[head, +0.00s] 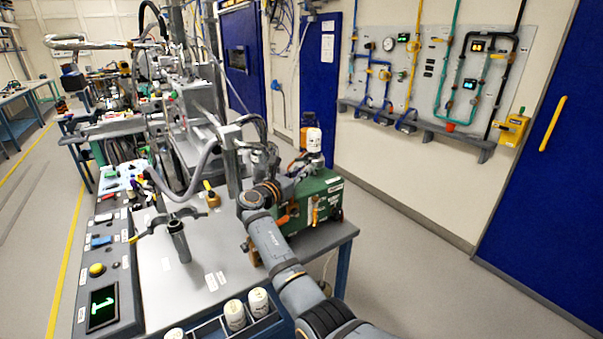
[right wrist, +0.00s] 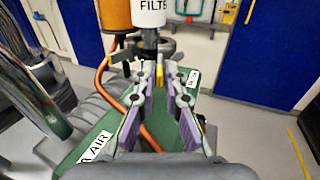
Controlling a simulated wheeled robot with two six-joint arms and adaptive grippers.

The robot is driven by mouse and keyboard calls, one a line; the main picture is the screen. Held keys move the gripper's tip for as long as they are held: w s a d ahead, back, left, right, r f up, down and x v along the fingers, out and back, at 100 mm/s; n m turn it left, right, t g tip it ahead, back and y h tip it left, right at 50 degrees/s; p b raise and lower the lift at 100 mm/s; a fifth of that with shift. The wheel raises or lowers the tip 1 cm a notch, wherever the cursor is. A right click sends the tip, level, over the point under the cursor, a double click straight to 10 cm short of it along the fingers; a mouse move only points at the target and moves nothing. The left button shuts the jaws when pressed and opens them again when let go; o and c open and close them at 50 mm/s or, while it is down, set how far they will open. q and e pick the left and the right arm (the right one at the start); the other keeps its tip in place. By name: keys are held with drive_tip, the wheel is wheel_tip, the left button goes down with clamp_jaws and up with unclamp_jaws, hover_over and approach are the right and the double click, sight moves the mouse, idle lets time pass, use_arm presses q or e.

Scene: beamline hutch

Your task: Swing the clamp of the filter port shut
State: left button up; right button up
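The white filter (head: 314,141) stands upright on the green pump box (head: 318,207). In the right wrist view the filter (right wrist: 149,12) is at the top, cut off by the frame edge. Below it is the dark clamp (right wrist: 150,50) of the filter port, with a yellow tab (right wrist: 159,75) pointing toward me. My right gripper (right wrist: 160,78) is open, its purple-padded fingers on either side of the tab. Whether they touch it I cannot tell. My left gripper is not in view.
An orange canister (right wrist: 117,14) and copper pipe stand left of the filter. A control panel (head: 108,262) lines the bench's left edge, beside a post with a forked top (head: 178,238). White bottles (head: 235,314) stand in front. Bare bench top (head: 195,262) lies between.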

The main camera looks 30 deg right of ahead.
drive_tip(key=shift+o, duration=1.3)
drive_tip(key=shift+a, duration=0.1)
drive_tip(key=v, duration=0.7)
drive_tip(key=shift+s+a, duration=0.1)
drive_tip(key=shift+s, duration=0.1)
drive_tip(key=shift+c, duration=0.2)
